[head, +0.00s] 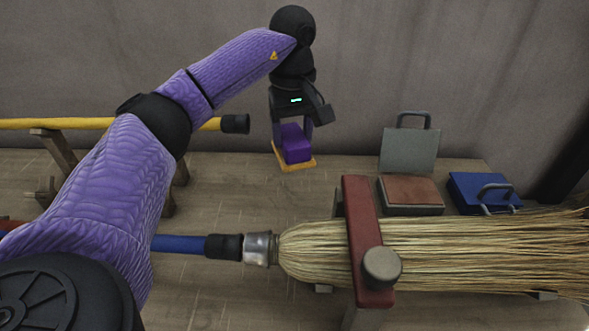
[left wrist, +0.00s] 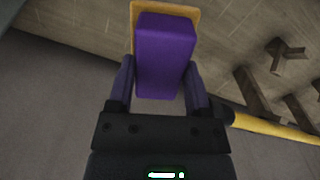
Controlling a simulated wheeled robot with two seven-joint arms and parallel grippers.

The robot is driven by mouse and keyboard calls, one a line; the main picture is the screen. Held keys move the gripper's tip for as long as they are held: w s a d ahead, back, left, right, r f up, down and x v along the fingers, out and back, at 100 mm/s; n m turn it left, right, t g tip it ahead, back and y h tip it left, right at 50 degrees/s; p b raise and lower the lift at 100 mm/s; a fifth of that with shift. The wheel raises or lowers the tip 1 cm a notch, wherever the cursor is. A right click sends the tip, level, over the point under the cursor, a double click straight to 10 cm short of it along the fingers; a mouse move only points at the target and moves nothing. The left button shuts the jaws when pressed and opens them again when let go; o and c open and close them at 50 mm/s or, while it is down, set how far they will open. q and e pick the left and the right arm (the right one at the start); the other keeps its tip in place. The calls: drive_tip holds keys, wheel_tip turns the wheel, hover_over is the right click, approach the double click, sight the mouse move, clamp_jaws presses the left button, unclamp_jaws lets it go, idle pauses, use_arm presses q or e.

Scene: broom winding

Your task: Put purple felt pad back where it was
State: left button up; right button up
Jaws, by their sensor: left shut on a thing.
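The purple felt pad (head: 295,144) is a small purple block at the back of the bench. It is between the fingers of my left gripper (head: 297,133), which is shut on it from above. The pad also shows in the left wrist view (left wrist: 165,60), with a finger on each side. An orange-yellow square base (head: 298,166) lies under the pad, and its edge shows in the left wrist view (left wrist: 190,12). I cannot tell whether the pad touches this base. My right gripper is not in view.
A straw broom (head: 470,248) lies across the front right under a red clamp bar (head: 362,225). An open grey case (head: 410,155) and a blue case (head: 480,190) stand at the right. A yellow pole (head: 70,124) rests on wooden supports at the left.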

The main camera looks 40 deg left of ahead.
use_arm(q)
drive_tip(key=shift+a+f+n+b, duration=0.2)
drive_tip(key=shift+a+f+b, duration=0.1)
drive_tip(key=shift+f, duration=0.3)
drive_tip(key=shift+a+f+n+b, duration=0.2)
drive_tip(key=shift+a+f, duration=0.05)
drive_tip(key=shift+f, duration=0.3)
wheel_tip(320, 180, down, 10)
drive_tip(key=b, duration=0.4)
drive_tip(key=shift+r+b, duration=0.25)
drive_tip(key=shift+b, duration=0.05)
drive_tip(key=shift+r, duration=0.2)
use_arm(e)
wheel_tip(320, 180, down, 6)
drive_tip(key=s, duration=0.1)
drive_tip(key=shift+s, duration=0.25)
use_arm(q)
drive_tip(key=o, duration=1.2)
drive_tip(key=shift+f, duration=0.1)
wheel_tip(320, 180, up, 12)
drive_tip(key=p, duration=0.6)
drive_tip(key=shift+r, duration=0.2)
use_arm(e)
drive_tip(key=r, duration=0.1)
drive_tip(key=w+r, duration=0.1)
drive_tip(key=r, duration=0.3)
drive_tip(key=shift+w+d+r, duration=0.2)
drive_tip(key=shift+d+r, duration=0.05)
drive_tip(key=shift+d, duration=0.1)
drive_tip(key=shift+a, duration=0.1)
